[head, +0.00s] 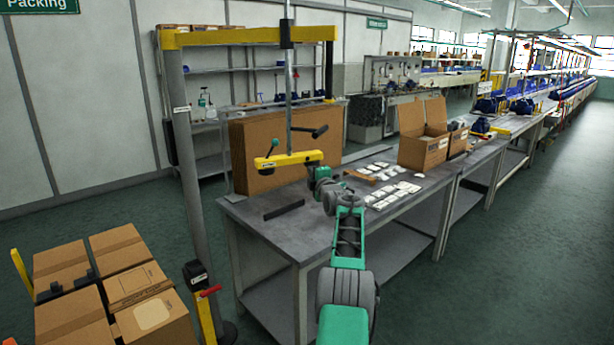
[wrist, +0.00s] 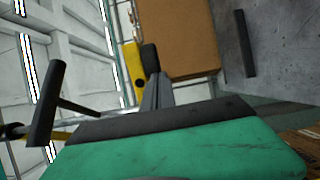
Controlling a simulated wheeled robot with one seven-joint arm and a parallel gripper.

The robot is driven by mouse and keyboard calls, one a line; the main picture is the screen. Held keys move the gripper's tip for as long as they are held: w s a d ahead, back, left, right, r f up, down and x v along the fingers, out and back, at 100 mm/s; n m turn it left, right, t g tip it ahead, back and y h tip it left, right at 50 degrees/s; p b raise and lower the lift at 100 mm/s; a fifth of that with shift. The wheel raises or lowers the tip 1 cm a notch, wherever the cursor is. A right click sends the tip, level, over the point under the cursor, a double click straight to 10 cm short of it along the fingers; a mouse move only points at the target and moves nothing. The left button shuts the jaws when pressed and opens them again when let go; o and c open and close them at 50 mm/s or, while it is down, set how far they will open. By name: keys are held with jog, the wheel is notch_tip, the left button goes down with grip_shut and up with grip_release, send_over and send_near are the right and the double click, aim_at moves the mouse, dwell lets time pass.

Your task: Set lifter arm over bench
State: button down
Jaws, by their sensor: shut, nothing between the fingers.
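The lifter has a grey post (head: 190,180) left of the bench and a yellow arm (head: 245,36) reaching right from its top. A tube hangs from the arm and carries a yellow handle bar (head: 287,160) with black grips. In the head view the bar appears in front of the bench's (head: 290,225) left end and a big carton. My gripper (head: 313,170) is at the bar's right end, partly hidden by my wrist. In the wrist view my gripper (wrist: 153,82) is shut and empty, its tips close to the yellow bar (wrist: 133,66); I cannot tell whether they touch.
A big brown carton (head: 268,150) stands at the bench's back. White packets (head: 393,195), an open carton (head: 423,148) and a dark strip (head: 284,210) lie on the bench. Stacked boxes (head: 125,290) and a yellow stand (head: 203,305) are at lower left. Floor at right is clear.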

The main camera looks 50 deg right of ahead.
jog(key=shift+s+d, duration=0.2)
jog(key=shift+f, duration=0.1)
jog(key=s+d+b, duration=0.3)
jog(key=s+b, duration=0.5)
jog(key=s, duration=0.1)
dwell(0.4)
jog(key=shift+w, duration=0.1)
